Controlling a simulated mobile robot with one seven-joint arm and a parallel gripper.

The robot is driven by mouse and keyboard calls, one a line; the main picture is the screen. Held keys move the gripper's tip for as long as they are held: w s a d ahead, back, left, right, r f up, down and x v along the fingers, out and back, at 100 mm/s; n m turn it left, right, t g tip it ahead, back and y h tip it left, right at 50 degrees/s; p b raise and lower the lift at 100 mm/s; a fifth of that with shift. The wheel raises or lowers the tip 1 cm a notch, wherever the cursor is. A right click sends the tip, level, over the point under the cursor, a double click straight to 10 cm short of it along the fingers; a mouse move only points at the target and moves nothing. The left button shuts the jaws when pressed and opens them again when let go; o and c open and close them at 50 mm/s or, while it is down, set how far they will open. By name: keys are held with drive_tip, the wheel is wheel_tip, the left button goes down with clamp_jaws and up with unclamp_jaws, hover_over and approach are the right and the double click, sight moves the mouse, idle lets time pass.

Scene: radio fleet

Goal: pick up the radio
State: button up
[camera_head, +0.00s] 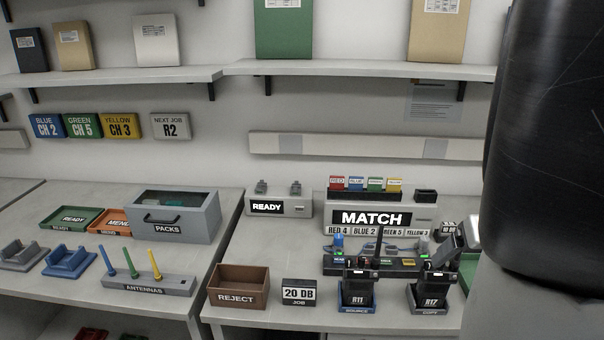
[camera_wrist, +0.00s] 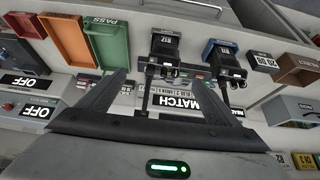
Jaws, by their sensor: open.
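Two black radios stand upright side by side at the bench's front edge. The left one, marked R11 (camera_head: 357,291), is in a blue-based holder labelled SOURCE. The right one, its label seeming to read R17 (camera_head: 431,290), is in a grey holder labelled COPY. The wrist view shows them upside down: the COPY radio (camera_wrist: 165,46) left of centre and the SOURCE radio (camera_wrist: 226,57) to its right. My gripper (camera_wrist: 167,78) is open, with nothing seen between its fingers. The COPY radio appears between and beyond the fingertips. Contact is not visible.
A brown REJECT bin (camera_head: 238,288) and a 20 DB block (camera_head: 299,293) stand left of the radios. The MATCH unit (camera_head: 375,219) rises behind them. In the wrist view, a green PASS tray (camera_wrist: 106,46) and an orange tray (camera_wrist: 66,38) lie left of the radios.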

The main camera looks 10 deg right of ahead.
sight(445, 275)
drive_tip(key=b+x, duration=0.2)
drive_tip(key=x, duration=0.9)
drive_tip(key=shift+w+a+f, duration=0.1)
drive_tip(key=shift+f, duration=0.15)
drive_tip(key=x, duration=0.1)
drive_tip(key=b+x, duration=0.1)
drive_tip(key=x, duration=0.1)
drive_tip(key=b+x, duration=0.1)
drive_tip(key=shift+w+a, duration=0.4)
drive_tip(key=shift+w+d+f, duration=0.15)
drive_tip(key=shift+w+f, duration=0.05)
drive_tip(key=shift+f, duration=0.15)
drive_tip(key=shift+r, duration=0.15)
drive_tip(key=c, duration=1.5)
